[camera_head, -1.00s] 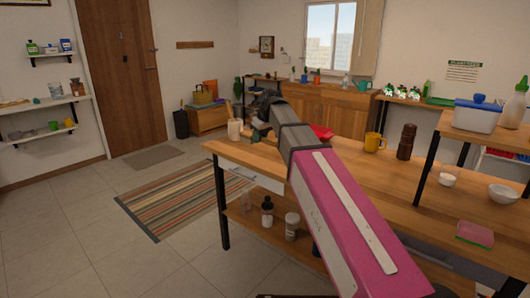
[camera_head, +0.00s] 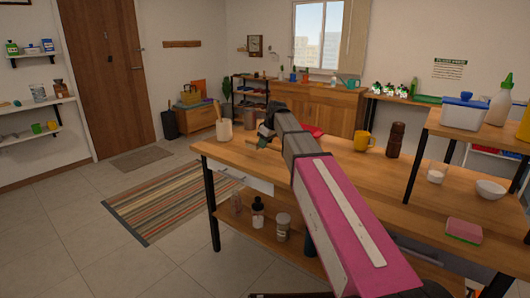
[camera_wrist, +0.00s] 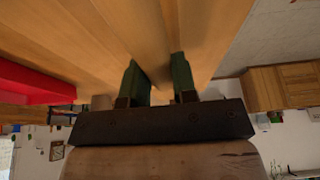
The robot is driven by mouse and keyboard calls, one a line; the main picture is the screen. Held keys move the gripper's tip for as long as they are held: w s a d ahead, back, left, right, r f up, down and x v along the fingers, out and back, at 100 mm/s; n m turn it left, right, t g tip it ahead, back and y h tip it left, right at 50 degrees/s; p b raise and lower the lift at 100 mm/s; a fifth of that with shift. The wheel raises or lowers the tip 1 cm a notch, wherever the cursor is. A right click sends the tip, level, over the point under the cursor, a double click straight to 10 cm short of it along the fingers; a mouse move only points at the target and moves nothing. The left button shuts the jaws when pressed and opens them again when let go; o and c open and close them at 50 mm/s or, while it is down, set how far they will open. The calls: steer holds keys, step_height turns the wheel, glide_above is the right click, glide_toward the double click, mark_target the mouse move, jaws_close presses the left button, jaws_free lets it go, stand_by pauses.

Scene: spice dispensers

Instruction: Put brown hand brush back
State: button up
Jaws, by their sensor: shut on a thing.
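My gripper (camera_head: 263,142) is at the far left end of the wooden worktable (camera_head: 345,177), close to its top. Its dark green fingers (camera_wrist: 157,80) show in the wrist view, apart, with a wood-coloured strip (camera_wrist: 150,50) between them. This strip fits the handle of the brown hand brush, but it blends with the wood behind it. My arm hides much of the gripper in the head view, and the bristles cannot be made out. I cannot tell whether the brush touches the table.
A beige cup (camera_head: 224,131) with a wooden tool stands left of my gripper. A red object (camera_head: 313,130) lies right of it and shows in the wrist view (camera_wrist: 35,85). A yellow mug (camera_head: 364,141) and a brown mill (camera_head: 395,139) stand farther right.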

steer(key=shift+f, duration=2)
steer(key=shift+f, duration=0.15)
steer(key=o, duration=0.9)
steer(key=v, duration=1.2)
steer(key=shift+w, duration=0.1)
steer(key=shift+r, duration=0.2)
